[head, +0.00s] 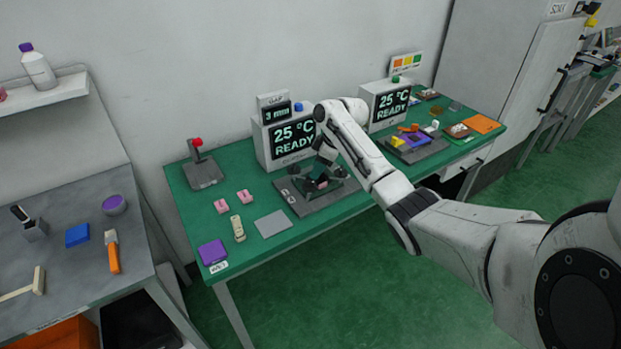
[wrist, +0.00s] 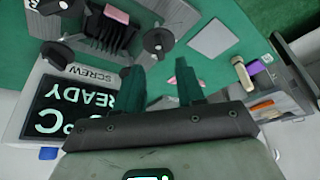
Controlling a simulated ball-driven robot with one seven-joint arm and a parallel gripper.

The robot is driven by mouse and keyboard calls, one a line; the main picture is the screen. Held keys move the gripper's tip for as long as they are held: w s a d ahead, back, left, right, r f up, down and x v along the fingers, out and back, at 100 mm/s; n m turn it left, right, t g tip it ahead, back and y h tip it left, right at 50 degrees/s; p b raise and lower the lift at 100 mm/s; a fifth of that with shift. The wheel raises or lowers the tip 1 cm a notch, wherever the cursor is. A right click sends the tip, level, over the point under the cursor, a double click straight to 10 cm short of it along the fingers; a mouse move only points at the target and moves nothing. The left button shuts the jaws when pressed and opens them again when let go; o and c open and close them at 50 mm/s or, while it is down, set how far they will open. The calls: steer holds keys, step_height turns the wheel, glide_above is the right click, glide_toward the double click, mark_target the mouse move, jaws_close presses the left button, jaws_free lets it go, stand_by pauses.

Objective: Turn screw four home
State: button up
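The screw fixture (head: 309,202) is a dark grey plate in front of the left READY station; my arm hides part of it in the head view. In the wrist view, several round black screw knobs with light marks surround a dark clamp (wrist: 98,36) holding a pink block (wrist: 104,24). One knob (wrist: 158,41) is nearest my fingers, another (wrist: 56,53) is at left. No number is readable, so I cannot tell which is screw four. My gripper (wrist: 161,68) has its two dark green fingers apart, with no knob between them. The fingertips look close to the nearest knob; contact is unclear.
The left station (head: 291,137) stands behind the fixture, its SCREW label upside down in the wrist view. A red-knobbed lever (head: 198,155), pink blocks (head: 233,201) and a grey square plate (head: 272,223) lie left. A second station (head: 391,104) stands right.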

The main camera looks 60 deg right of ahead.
mark_target(309, 181)
steer(key=x, duration=0.5)
steer(key=shift+w+f, duration=0.15)
steer(key=shift+f, duration=0.15)
jaws_close()
